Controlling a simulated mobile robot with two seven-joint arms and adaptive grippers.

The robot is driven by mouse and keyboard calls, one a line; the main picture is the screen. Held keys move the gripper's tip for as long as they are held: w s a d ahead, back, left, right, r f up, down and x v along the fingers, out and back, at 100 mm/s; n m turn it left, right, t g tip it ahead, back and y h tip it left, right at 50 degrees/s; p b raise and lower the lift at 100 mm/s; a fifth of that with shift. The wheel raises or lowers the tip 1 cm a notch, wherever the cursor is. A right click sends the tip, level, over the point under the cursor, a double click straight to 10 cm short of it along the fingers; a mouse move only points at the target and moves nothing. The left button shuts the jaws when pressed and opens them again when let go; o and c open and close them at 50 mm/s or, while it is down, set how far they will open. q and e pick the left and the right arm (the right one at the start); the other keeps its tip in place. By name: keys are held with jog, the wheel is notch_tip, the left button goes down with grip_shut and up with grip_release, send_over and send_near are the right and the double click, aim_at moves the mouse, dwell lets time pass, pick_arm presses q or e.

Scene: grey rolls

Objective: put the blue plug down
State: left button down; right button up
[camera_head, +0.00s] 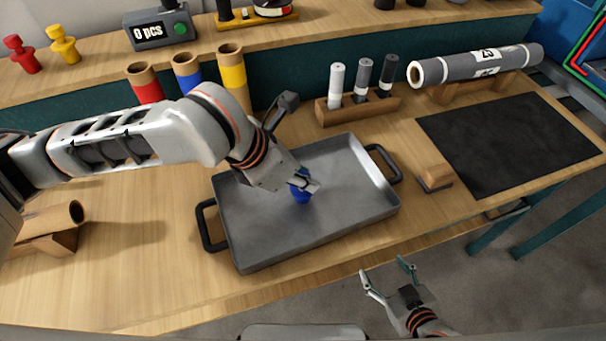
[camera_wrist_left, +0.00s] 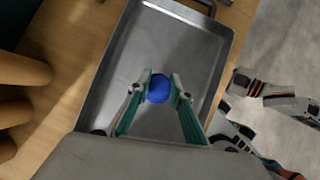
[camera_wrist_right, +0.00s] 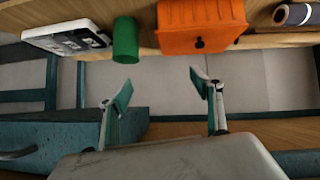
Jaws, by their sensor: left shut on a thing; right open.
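The blue plug (camera_head: 301,195) is between the fingertips of my left gripper (camera_head: 303,183), over the middle of the grey metal tray (camera_head: 355,215). In the left wrist view the plug (camera_wrist_left: 159,88) shows as a round blue top between the two fingers (camera_wrist_left: 160,90), with the tray floor (camera_wrist_left: 190,40) behind it. I cannot tell whether the plug touches the tray floor. My right gripper (camera_head: 388,277) is open and empty, in front of the table edge. Its spread fingers (camera_wrist_right: 164,90) also show in the right wrist view.
Red, blue and yellow-banded tubes (camera_head: 233,74) stand behind my left arm. A wooden holder (camera_head: 358,108) with three markers is behind the tray. A black mat (camera_head: 510,140) and a wooden-handled block (camera_head: 436,177) are to the right. A yellow plug (camera_head: 64,46) stands on the back shelf.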

pick_arm(q)
jog(key=c, duration=1.8)
grip_release()
jog(key=shift+r, duration=0.1)
jog(key=shift+a+r, duration=0.15)
jog(key=shift+r, duration=0.2)
jog(key=p+v, duration=0.3)
jog(key=v, duration=0.8)
jog(key=shift+s, duration=0.2)
